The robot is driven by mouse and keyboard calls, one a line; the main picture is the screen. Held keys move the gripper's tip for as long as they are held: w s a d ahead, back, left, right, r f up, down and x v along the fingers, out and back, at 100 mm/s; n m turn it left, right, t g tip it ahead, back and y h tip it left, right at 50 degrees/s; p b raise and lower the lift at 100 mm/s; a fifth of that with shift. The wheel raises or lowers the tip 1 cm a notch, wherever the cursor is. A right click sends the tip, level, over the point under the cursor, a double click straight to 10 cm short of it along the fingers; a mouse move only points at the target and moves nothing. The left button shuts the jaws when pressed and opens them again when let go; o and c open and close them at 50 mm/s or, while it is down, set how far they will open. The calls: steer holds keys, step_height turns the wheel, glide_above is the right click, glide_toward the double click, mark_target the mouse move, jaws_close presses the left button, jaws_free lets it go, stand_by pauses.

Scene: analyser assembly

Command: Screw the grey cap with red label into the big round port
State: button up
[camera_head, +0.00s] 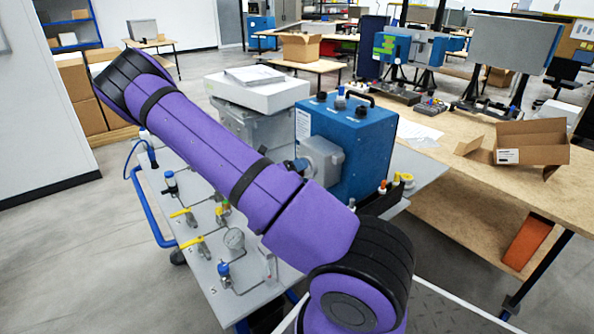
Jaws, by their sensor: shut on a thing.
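A blue analyser box (352,150) stands on the grey cart in the middle of the camera_head view. A grey housing (322,157) sticks out from its left side, partly behind my purple arm. A small dark part shows at the housing's left, too small to identify. I cannot make out the big round port. The grey cap with red label is not visible. My arm runs from the bottom right to the upper left and covers much of the cart. My gripper is hidden from this view, so its hold on anything does not show.
The cart (205,268) carries yellow-handled valves, a round gauge (234,239) and fittings. Small coloured caps (398,181) stand right of the blue box. A white case (258,92) sits behind. A wooden workbench (480,190) with an open cardboard box (531,146) is at right.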

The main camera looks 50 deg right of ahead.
steer(key=m, duration=1.2)
steer(key=shift+s+r, duration=0.2)
steer(key=shift+s, duration=0.15)
steer(key=shift+m, duration=1.1)
steer(key=shift+c, duration=0.5)
steer(key=o, duration=1.5)
steer(key=shift+o, duration=0.2)
steer(key=shift+a, duration=0.15)
steer(key=v, duration=0.6)
steer(key=shift+w+a, duration=0.2)
steer(key=shift+a, duration=0.15)
